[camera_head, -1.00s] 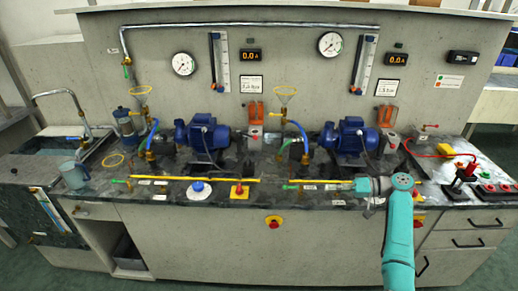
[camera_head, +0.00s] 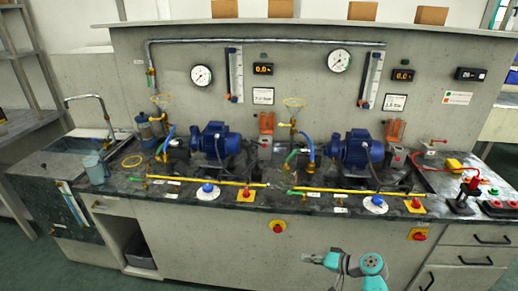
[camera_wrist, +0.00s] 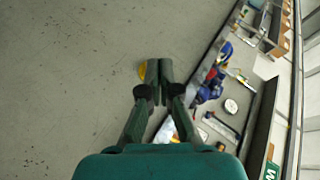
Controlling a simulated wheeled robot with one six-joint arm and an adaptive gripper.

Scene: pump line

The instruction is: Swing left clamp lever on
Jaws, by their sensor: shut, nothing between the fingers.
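My gripper (camera_head: 309,258) is shut and empty, low in front of the cabinet, below the worktop edge. In the wrist view its two dark fingers (camera_wrist: 159,78) are together with nothing between them. Left and right blue pumps (camera_head: 215,141) (camera_head: 356,150) stand on the dark worktop. A small grey block (camera_head: 265,146) with a red part stands right of the left pump, and a similar block (camera_head: 396,158) stands right of the right pump. I cannot tell for certain which part is the left clamp lever; nothing touches it.
Yellow rods (camera_head: 205,181) (camera_head: 350,191) lie along the worktop's front. A stop button (camera_head: 277,226) is on the cabinet front. A black-and-red device (camera_head: 466,194) stands at right.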

